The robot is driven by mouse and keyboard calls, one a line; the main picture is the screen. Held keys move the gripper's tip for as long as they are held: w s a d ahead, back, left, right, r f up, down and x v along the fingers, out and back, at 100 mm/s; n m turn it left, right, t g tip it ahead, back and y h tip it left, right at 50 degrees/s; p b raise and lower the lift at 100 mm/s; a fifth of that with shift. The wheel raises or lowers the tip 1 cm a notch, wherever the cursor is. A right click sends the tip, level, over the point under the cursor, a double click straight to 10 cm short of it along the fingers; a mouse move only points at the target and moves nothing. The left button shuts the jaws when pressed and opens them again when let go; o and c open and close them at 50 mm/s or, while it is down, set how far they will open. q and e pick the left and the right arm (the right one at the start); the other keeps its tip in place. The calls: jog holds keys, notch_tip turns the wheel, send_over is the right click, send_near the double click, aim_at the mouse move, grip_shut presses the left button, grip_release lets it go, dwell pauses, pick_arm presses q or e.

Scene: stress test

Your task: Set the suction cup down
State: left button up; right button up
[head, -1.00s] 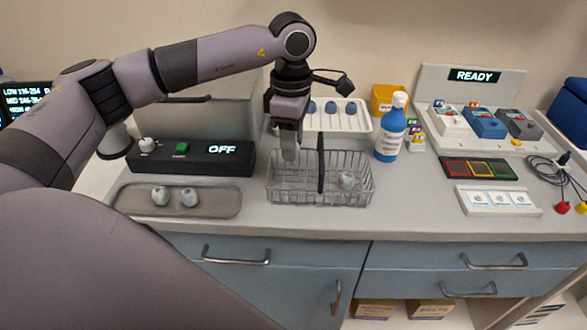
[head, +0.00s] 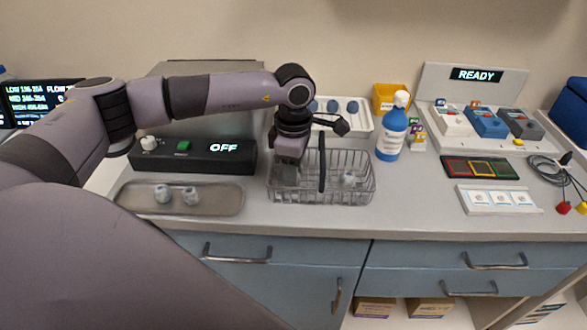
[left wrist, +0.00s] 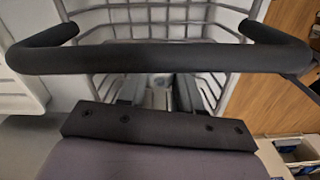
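A wire basket (head: 345,195) with a black handle stands on the counter. One small pale suction cup (head: 348,179) lies in its right half. Two more pale suction cups (head: 162,194) (head: 190,196) lie on a grey oval tray (head: 225,207) at the left. My left gripper (head: 285,182) points down into the basket's left half, left of the handle. In the left wrist view its two dark fingers (left wrist: 159,92) stand apart with something pale between them (left wrist: 160,99). Whether they grip it is unclear. My right gripper is out of view.
The basket handle (head: 322,165) rises close beside my gripper. A black box reading OFF (head: 195,155) stands behind the oval tray. A white rack (head: 362,120) and a blue bottle (head: 392,132) stand behind the basket.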

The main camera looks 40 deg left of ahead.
pick_arm(q)
jog(key=o, duration=0.4)
jog(key=shift+r, duration=0.1)
notch_tip(320, 180, up, 12)
jog(key=shift+b, duration=0.4)
dwell(0.4)
